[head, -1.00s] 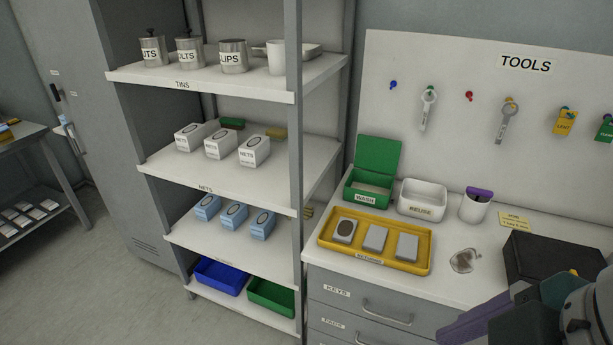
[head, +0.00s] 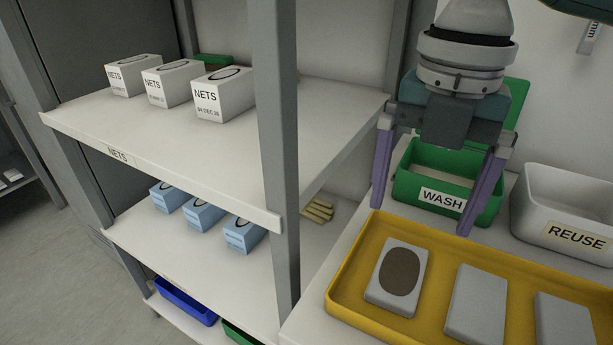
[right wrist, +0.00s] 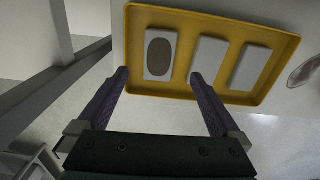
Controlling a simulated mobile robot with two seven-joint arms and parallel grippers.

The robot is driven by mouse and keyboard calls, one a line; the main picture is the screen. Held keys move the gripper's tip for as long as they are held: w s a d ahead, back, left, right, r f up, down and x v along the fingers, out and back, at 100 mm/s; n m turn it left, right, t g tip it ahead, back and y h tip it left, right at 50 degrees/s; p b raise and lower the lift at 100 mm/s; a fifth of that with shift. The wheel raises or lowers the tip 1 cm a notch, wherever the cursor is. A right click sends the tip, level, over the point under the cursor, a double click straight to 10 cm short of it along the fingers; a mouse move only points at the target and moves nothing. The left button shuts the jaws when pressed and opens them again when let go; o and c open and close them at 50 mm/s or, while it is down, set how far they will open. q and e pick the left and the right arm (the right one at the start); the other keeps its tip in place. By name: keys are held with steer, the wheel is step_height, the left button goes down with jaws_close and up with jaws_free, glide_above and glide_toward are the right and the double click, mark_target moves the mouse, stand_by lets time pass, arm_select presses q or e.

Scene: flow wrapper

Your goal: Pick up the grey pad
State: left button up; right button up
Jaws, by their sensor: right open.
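Three grey pads lie in a row in a yellow tray (head: 437,277) on the counter. The left pad (head: 412,262) has a large brown oval mark on top; the middle pad (head: 476,300) and the right pad (head: 565,322) look plain. My right gripper (head: 421,218) is open and empty, its purple fingers pointing down, apart from the pads. My left gripper is out of view.
A green WASH bin (head: 407,187) with a raised lid stands behind the tray, partly hidden by my right gripper. A white REUSE bin (head: 535,205) is to its right. A shelf post (head: 277,150) and shelves with boxes stand left.

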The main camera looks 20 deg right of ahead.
mark_target(400, 270)
steer(key=f, duration=0.4)
steer(key=shift+s+a, duration=0.2)
steer(key=shift+s, duration=0.15)
step_height(400, 270, down, 5)
steer(key=shift+w+f+b, duration=0.15)
steer(key=shift+f+b, duration=0.05)
steer(key=shift+b, duration=0.65)
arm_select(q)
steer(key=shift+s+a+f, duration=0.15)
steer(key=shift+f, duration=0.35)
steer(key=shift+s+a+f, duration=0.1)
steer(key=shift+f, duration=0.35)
arm_select(e)
steer(key=c, duration=1.3)
steer(key=shift+r, duration=0.1)
